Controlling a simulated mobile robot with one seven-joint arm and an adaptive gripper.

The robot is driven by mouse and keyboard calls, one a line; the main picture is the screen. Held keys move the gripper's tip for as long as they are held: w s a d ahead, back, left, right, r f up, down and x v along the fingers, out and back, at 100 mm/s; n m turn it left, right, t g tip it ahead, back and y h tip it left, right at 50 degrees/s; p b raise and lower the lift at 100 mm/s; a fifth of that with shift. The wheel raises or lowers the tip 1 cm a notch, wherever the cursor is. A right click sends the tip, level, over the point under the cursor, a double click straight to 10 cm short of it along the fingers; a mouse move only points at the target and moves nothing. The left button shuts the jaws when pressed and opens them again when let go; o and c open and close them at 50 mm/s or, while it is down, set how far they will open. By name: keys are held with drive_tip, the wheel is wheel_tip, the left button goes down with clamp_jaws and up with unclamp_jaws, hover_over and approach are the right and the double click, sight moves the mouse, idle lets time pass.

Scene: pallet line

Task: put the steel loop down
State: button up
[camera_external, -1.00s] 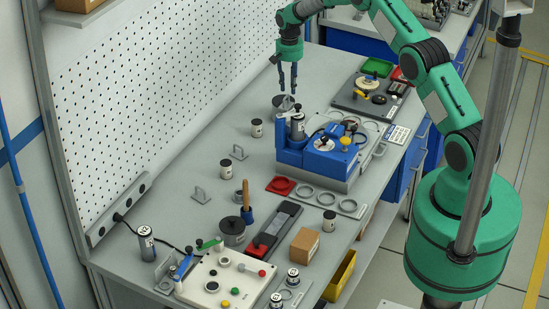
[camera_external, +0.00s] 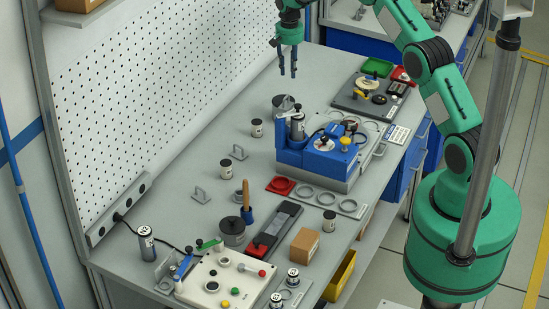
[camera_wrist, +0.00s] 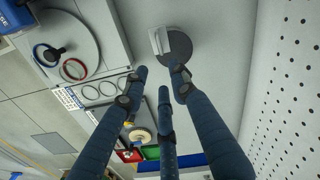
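A small grey piece that looks like the steel loop (camera_external: 287,103) rests on a dark round pot (camera_external: 277,112) toward the back of the bench. In the wrist view the light grey loop (camera_wrist: 158,41) lies over one side of the dark disc (camera_wrist: 177,50).
A blue fixture (camera_external: 292,156) with a steel cylinder (camera_external: 297,126) stands right in front of the pot. A dark tray (camera_external: 352,103) lies to the right. The pegboard wall (camera_external: 150,80) borders the bench on the left. Bare bench lies between wall and pot.

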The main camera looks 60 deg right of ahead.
drive_tip(key=shift+r, duration=0.1)
drive_tip(key=s+a+r+n+t, duration=0.1)
drive_tip(key=a+r, duration=0.5)
drive_tip(key=r, duration=0.3)
drive_tip(key=s+a+r+n, duration=0.2)
drive_tip(key=a+r, duration=0.5)
drive_tip(key=r, duration=0.2)
drive_tip(key=s+a+r+n+t, duration=0.1)
drive_tip(key=s+a+r, duration=0.4)
drive_tip(key=a+r, duration=0.2)
drive_tip(key=s+a+r+n+t, duration=0.1)
drive_tip(key=s+a+r+n, duration=0.1)
drive_tip(key=s+a+r, duration=0.5)
drive_tip(key=s+a+r+n+t, duration=0.1)
drive_tip(key=s+a+r+n, duration=0.15)
drive_tip(key=s+a, duration=0.45)
drive_tip(key=s+a+r+n, duration=0.1)
drive_tip(key=s+a+r, duration=0.3)
drive_tip(key=s+a, duration=0.3)
drive_tip(key=s+a+f+n+t, duration=0.1)
drive_tip(key=s+a, duration=0.2)
drive_tip(key=s, duration=0.6)
drive_tip(key=s+a+f+n, duration=0.2)
drive_tip(key=s+a, duration=0.1)
drive_tip(key=s, duration=0.7)
drive_tip(key=shift+f+t, duration=0.25)
drive_tip(key=shift+t, duration=0.15)
